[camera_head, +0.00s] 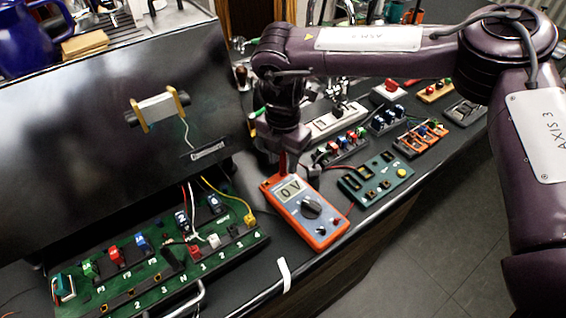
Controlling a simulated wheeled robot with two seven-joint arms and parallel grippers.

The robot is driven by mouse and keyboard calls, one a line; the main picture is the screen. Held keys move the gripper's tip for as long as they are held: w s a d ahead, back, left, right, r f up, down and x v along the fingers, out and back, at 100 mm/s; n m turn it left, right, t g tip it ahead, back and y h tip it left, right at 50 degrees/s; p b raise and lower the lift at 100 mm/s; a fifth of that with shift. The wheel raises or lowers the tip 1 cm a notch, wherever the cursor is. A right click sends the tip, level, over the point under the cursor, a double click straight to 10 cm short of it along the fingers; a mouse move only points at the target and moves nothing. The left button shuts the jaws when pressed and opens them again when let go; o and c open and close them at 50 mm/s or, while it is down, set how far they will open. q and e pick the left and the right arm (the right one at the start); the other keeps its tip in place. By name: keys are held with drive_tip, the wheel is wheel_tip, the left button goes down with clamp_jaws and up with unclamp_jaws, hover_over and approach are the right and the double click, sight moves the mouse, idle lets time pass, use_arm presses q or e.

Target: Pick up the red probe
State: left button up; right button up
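My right gripper (283,152) points down just behind the top end of the orange multimeter (305,209). A narrow dark red upright piece, probably the red probe (283,164), shows at the fingertips. The fingers hide most of it, and I cannot tell whether they touch it. The multimeter lies face up on the dark counter with its display and dial visible. A red lead (337,194) runs on its right side. My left gripper is not in view.
A green terminal board (150,262) with coloured switches and wires lies at the lower left, before the black brewer housing (90,130). A smaller green board (375,178) lies right of the multimeter. Several switch blocks stand behind it. The counter's front edge (385,208) is close.

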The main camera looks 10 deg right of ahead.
clamp_jaws()
drive_tip(key=shift+r, duration=0.15)
